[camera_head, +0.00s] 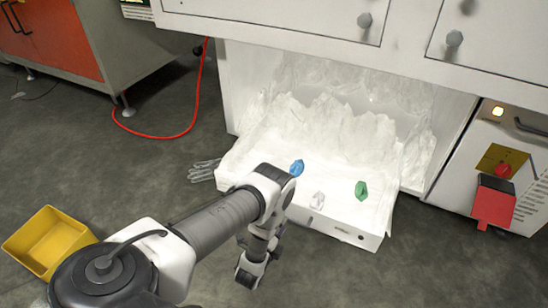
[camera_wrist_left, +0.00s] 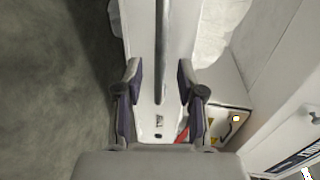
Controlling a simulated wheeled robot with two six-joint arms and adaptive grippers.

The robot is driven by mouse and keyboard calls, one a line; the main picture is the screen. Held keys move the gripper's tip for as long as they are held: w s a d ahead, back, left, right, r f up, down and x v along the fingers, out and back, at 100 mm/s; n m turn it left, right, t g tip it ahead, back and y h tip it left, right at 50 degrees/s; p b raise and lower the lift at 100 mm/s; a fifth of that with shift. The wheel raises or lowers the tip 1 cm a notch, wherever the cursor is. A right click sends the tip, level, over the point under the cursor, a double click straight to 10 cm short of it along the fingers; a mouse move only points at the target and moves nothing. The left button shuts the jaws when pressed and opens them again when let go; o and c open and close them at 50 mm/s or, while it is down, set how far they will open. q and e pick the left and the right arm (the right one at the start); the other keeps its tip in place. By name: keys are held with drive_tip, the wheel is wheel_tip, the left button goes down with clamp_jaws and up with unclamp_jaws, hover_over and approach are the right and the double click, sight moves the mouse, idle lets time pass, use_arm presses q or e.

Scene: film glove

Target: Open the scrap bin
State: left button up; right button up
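The scrap bin (camera_head: 345,222) is a white pull-out bin under the white cabinet, standing well out and tilted forward, with crumpled clear film inside. My left gripper (camera_head: 250,268) is low at the left part of its front face. In the left wrist view, a grey bar handle (camera_wrist_left: 162,50) on the bin's white front (camera_wrist_left: 158,125) runs between the two fingers of the gripper (camera_wrist_left: 159,75). The fingers are apart, with a gap on each side of the bar. In the head view my arm hides the handle. My right gripper is not in view.
Blue (camera_head: 297,167), green (camera_head: 361,190) and clear (camera_head: 317,200) small pieces lie in the bin. A yellow bin (camera_head: 48,242) stands left; a machine with a red box (camera_head: 493,203) stands right. A red hose (camera_head: 160,136) crosses the floor.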

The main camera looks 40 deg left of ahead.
use_arm(q)
drive_tip(key=v, duration=0.7)
drive_tip(key=shift+s, duration=0.3)
drive_tip(key=shift+r, duration=0.1)
